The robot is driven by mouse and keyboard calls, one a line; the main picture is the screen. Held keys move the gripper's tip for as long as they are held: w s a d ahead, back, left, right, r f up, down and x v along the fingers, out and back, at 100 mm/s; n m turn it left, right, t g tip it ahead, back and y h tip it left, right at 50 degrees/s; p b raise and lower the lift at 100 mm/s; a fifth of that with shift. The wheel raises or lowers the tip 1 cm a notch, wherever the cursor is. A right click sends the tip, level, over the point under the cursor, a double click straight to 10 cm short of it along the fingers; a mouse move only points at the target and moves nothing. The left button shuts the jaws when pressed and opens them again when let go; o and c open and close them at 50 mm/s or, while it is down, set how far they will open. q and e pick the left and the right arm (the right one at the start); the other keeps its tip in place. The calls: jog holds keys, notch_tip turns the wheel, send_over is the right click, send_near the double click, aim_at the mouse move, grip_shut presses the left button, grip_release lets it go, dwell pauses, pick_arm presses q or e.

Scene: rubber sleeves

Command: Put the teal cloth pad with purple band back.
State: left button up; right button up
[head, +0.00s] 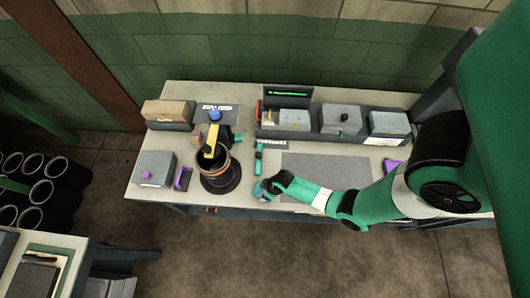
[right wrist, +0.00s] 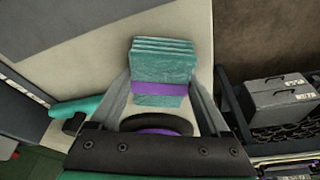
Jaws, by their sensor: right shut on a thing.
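The teal cloth pad with purple band (right wrist: 162,60) stands out between the two fingers of my right gripper (right wrist: 160,98) in the right wrist view. It looks like a folded stack, with the purple band across its lower part. In the head view the pad (head: 260,190) shows small at the end of my right arm, near the front edge of the workbench (head: 140,190). My right gripper (head: 266,187) is shut on it, left of the grey mat. Whether the pad touches the bench is unclear. My left gripper is not in view.
A grey mat (head: 325,170) lies bare. A dark round fixture with an orange rim (head: 220,178) stands left of the gripper. A teal tool (head: 259,157) lies behind it. Grey bins (head: 295,136) line the back.

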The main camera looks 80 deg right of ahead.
jog(key=shift+f, duration=0.25)
jog(key=o, duration=1.2)
jog(key=shift+r, duration=0.1)
jog(key=shift+c, duration=0.2)
jog(key=p+v, duration=1)
jog(key=v, duration=0.2)
jog(key=shift+r, duration=0.15)
